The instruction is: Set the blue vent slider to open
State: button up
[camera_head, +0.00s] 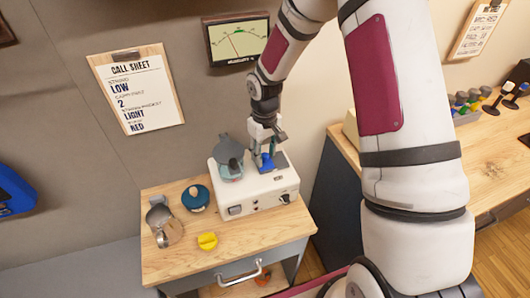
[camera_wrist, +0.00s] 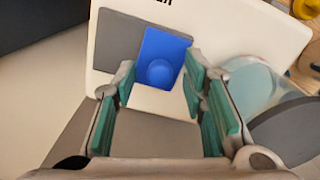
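The blue vent slider (camera_head: 267,164) is on top of a white amp-like box (camera_head: 262,194) on the small wooden cabinet. In the wrist view the slider (camera_wrist: 163,52) is a blue plate with a round raised knob, beside a flat grey panel (camera_wrist: 112,40). My gripper (camera_head: 264,150) is above the slider, pointing down. In the wrist view my gripper (camera_wrist: 159,84) is open, with a green-padded finger on each side of the slider's near end. I cannot tell whether the fingers touch it. Open and closed markings are not readable.
A grey-teal funnel-like vessel (camera_head: 229,158) stands on the box, close left of my gripper. A blue round item (camera_head: 195,197), a metal cup (camera_head: 160,216) and a yellow knob-like piece (camera_head: 207,240) are on the cabinet top (camera_head: 255,234). A wooden desk (camera_head: 490,155) stands at right.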

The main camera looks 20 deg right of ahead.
aim_at(281, 159)
jog(key=shift+c, duration=0.3)
grip_shut()
jog(key=shift+d, duration=2.75)
jog(key=shift+o, duration=0.3)
grip_release()
jog(key=shift+d, duration=0.1)
jog(key=shift+r, duration=0.55)
notch_tip(281, 159, up, 11)
